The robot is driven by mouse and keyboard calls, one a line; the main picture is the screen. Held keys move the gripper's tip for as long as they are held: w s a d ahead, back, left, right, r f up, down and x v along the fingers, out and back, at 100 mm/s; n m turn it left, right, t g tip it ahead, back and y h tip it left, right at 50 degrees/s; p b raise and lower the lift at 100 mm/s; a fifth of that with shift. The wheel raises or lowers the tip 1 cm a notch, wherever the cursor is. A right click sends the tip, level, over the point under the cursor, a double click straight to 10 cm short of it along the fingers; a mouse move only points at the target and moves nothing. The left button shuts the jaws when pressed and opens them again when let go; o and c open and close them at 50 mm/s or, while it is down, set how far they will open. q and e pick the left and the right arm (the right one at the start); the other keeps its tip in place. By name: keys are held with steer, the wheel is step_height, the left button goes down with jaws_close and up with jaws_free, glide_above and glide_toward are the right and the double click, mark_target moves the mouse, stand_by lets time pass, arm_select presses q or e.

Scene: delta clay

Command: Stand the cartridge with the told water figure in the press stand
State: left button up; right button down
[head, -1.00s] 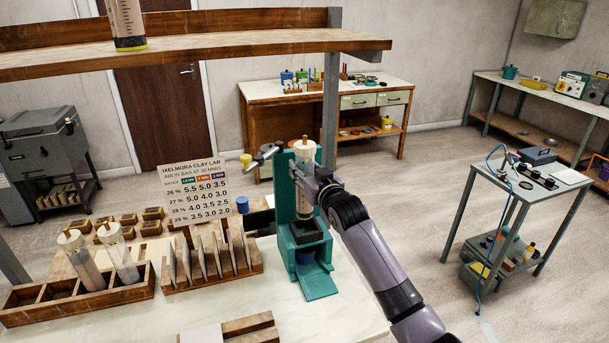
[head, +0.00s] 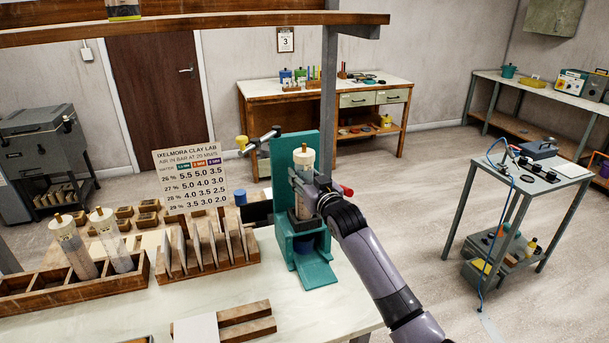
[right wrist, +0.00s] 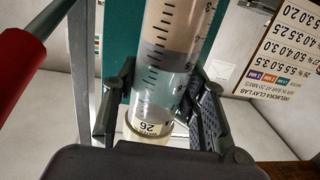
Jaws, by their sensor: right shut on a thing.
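My right gripper (head: 305,190) is shut on a clear cartridge (head: 304,160) with a pale cap, graduation marks and a grey filling. The cartridge is upright in the teal press stand (head: 310,143), its lower end down in the stand's seat. I cannot tell whether it bears on the seat. In the right wrist view the gripper's fingers flank the cartridge (right wrist: 165,75), and a label (right wrist: 150,127) on it appears to read 26. Two more cartridges (head: 72,245) (head: 113,240) lean in a wooden rack (head: 100,290) at left. My left gripper is not in view.
A chart (head: 190,175) of water percentages and pressures stands behind a slotted wooden rack (head: 208,262) of thin slabs. A post (head: 329,100) rises behind the press stand. The bench front is partly clear.

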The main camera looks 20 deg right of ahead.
stand_by(0.7)
steer(key=c, duration=0.9)
jaws_free()
steer(key=shift+f, duration=0.1)
steer(key=shift+f, duration=0.15)
steer(key=s, duration=0.4)
steer(key=s+d, duration=0.1)
steer(key=s, duration=0.7)
steer(key=shift+d+r, duration=0.15)
steer(key=shift+r, duration=0.25)
steer(key=shift+f, duration=0.1)
